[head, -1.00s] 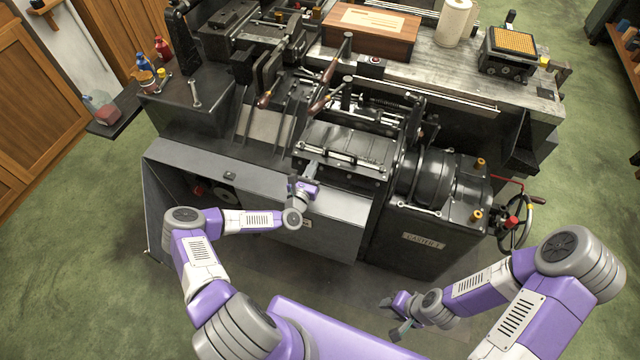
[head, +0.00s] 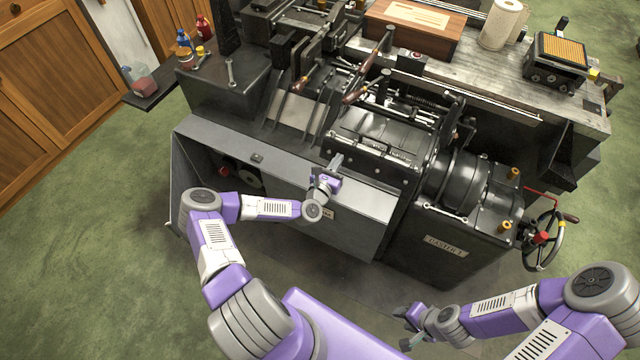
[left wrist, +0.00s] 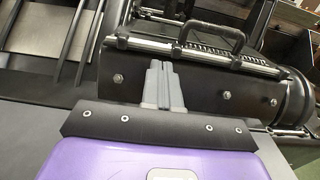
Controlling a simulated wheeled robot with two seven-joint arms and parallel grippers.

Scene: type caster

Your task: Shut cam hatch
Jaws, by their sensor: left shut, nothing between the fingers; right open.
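A long grey panel (head: 362,228) with a small label, unreadable here, stands at the machine's front. To its left an open dark recess shows round parts (head: 246,179) inside. A black cover (head: 385,127) with a handle lies behind the panel; its handle (left wrist: 212,33) shows in the left wrist view. I cannot tell for sure which piece is the cam hatch. My left gripper (head: 335,161) is shut and empty above the panel's top edge. In the left wrist view its fingers (left wrist: 160,68) overlap the cover's bolted front face; contact is unclear. My right gripper (head: 404,328) is open and empty, low and in front.
A handwheel (head: 542,240) sticks out at the machine's right. Levers with wooden handles (head: 362,82) rise behind the cover. A wooden box (head: 412,30) and a paper roll (head: 500,24) stand on the back bench. Green floor (head: 90,270) is free at the left.

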